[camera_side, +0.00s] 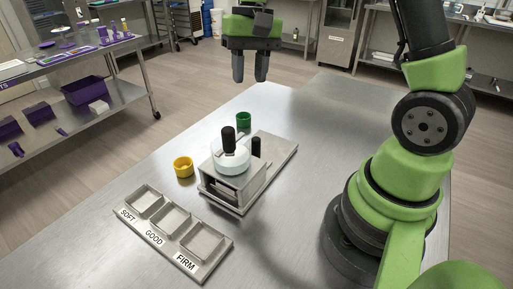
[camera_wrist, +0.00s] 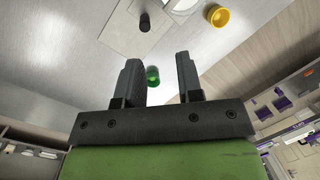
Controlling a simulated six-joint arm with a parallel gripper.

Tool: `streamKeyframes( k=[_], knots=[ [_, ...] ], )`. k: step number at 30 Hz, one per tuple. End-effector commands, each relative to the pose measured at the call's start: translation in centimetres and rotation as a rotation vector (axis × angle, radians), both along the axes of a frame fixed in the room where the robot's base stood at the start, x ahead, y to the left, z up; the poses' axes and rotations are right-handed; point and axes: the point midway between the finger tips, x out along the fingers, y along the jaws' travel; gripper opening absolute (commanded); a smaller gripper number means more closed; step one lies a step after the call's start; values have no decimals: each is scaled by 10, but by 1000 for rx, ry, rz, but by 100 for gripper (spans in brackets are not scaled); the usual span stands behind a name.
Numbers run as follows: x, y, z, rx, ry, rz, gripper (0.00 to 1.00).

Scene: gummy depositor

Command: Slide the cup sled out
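The depositor (camera_side: 233,168) stands on the steel table, a grey metal box with a white round hopper and a black knob (camera_side: 228,140) on top. Its flat base plate (camera_side: 278,150) runs out to the back right; it also shows in the wrist view (camera_wrist: 120,32). An upright black post (camera_side: 256,147) stands by the box over this plate and shows in the wrist view (camera_wrist: 145,22). I cannot clearly tell the cup sled from the base plate. My gripper (camera_side: 250,78) is open and empty, high above the table's far end, apart from the depositor; its fingers show in the wrist view (camera_wrist: 158,78).
A green cup (camera_side: 243,120) stands behind the depositor, and a yellow cup (camera_side: 183,166) stands to its left. A tray (camera_side: 208,262) with three square wells, labelled SOFT, GOOD and FIRM, lies in front. The table's far right is clear.

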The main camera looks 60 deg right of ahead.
Motion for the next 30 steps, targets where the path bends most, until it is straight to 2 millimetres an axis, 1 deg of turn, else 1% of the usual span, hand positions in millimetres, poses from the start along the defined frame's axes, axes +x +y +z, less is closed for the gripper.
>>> streamKeyframes(
  k=[1, 3, 7, 9, 14, 17, 24, 30],
  knots=[
    [7, -8, -20, 15, 58, -23, 34],
    [13, -18, -42, 32, 123, -47, 34],
    [17, -30, -76, 59, 212, -82, 34],
    [18, -34, -88, 69, 243, -93, 34],
    [17, -36, -102, 77, 271, -103, 34],
    [14, -33, -111, 79, 273, -102, 34],
    [1, -21, -152, 79, 273, -103, 34],
    [-7, -13, -180, 78, 270, -101, 34]
  ],
)
